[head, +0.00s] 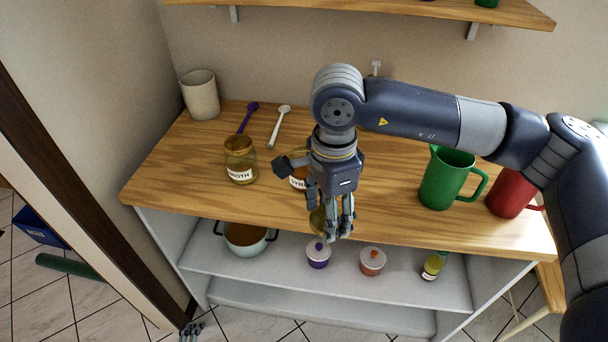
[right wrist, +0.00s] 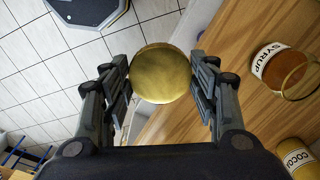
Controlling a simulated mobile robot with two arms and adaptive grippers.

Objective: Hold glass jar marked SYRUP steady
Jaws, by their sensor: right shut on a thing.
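The glass jar marked SYRUP (head: 298,182) stands on the wooden counter, partly hidden behind my right gripper. In the right wrist view the jar (right wrist: 268,68) shows amber contents, a white label and an open glass rim. My right gripper (head: 335,228) is shut on a round gold lid (right wrist: 160,74), held flat between its fingers near the counter's front edge, apart from the jar. The lid also shows partly in the head view (head: 317,220). My left gripper (head: 191,331) is small at the bottom edge, low by the floor; its opening is unclear.
A jar marked BROTH (head: 240,160) stands left of the syrup; a jar marked COCOA (right wrist: 297,155) is at the wrist view's corner. Two spoons (head: 279,127) lie behind. A green pitcher (head: 446,180) and red mug (head: 509,194) stand right. A pot (head: 246,238) sits on the lower shelf.

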